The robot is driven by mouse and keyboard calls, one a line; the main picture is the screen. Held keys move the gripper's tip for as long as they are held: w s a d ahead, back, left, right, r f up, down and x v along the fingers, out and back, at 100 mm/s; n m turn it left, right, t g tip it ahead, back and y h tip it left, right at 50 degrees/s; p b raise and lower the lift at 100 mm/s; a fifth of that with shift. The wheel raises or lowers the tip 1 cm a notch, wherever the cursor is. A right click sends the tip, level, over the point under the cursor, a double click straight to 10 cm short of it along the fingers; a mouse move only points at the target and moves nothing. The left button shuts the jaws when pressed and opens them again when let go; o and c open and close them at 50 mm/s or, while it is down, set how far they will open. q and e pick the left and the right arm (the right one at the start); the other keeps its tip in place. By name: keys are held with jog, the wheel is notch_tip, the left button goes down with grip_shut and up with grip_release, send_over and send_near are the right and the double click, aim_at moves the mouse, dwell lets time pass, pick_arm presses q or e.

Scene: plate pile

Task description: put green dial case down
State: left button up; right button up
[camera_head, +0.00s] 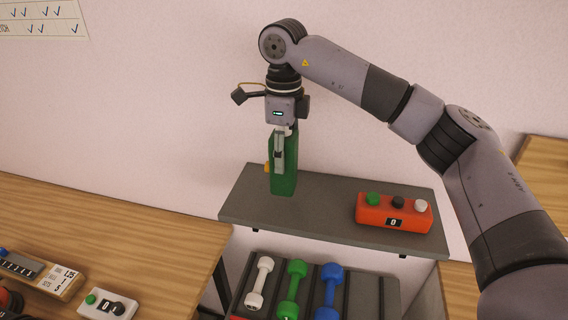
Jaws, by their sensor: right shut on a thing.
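The green dial case (284,183) is a tall dark green box, upright at the left part of the grey shelf (325,217). My right gripper (280,158) points down from above and is shut on the case, its fingers over the upper part. The bottom of the case appears at or just above the shelf top; I cannot tell if it touches. A small yellow-orange piece (267,168) shows at its left side. My left gripper is not in view.
An orange box (395,213) with green, black and white knobs stands at the shelf's right. Below, a rack holds white (260,283), green (292,288) and blue (330,290) dumbbells. A wooden table (130,232) at left carries a white box (107,305). The shelf's middle is clear.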

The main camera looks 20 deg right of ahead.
notch_tip(320, 180, down, 4)
jog(key=shift+w+r+p, duration=0.1)
jog(key=shift+r+p, duration=0.1)
jog(key=shift+p, duration=0.45)
jog(key=shift+f, duration=0.15)
jog(key=shift+f, duration=0.2)
jog(key=o, duration=1.6)
jog(key=shift+c, duration=0.2)
